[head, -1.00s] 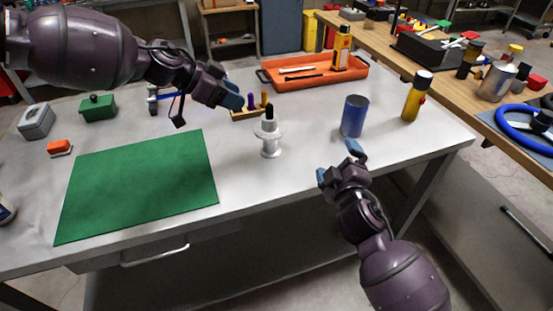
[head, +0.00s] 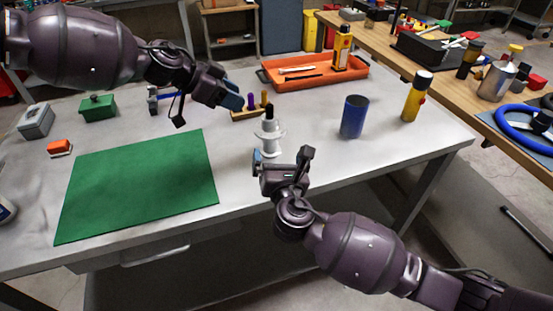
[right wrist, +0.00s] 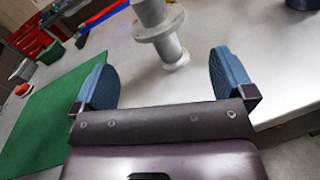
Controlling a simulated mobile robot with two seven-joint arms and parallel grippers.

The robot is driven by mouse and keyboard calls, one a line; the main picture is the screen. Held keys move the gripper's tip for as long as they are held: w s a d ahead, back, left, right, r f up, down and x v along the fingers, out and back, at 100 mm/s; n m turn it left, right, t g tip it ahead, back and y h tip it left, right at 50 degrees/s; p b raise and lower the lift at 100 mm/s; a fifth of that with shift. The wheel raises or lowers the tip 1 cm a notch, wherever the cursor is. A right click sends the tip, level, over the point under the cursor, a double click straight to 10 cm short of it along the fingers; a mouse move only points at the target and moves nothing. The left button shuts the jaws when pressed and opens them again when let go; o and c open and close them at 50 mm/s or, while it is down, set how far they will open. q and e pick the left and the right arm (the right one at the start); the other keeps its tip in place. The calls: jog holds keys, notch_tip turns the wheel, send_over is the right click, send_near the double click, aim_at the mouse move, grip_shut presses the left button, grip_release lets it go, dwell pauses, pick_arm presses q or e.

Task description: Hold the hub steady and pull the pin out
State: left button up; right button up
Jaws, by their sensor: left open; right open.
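The white flanged hub (head: 269,135) stands upright on the grey table, and the black-tipped pin (head: 269,111) sticks up from its top. My right gripper (head: 281,159) is open and empty, low at the near side of the hub. In the right wrist view the hub (right wrist: 158,28) is beyond and between the open blue fingers, with no finger touching it. The pin is out of frame there. My left gripper (head: 234,98) is open and empty, up and left of the pin, pointing towards it.
A wooden block (head: 242,115) with coloured pegs stands behind the hub. A blue cylinder (head: 354,117) and a yellow bottle (head: 416,97) stand to the right. An orange tray (head: 290,84) is at the back. A green mat (head: 140,187) lies left, with bare table around the hub.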

aim_at(270, 131)
jog(key=shift+a+n, duration=0.25)
jog(key=shift+n, duration=0.65)
jog(key=shift+w+a+n, duration=0.1)
jog(key=shift+w+n, duration=0.1)
jog(key=shift+n, duration=0.1)
jog(key=w, duration=0.7)
jog(key=w+a, duration=0.1)
jog(key=w, duration=0.2)
jog(key=shift+w+a+f, duration=0.1)
jog(key=shift+w, duration=0.05)
jog(key=c, duration=0.9)
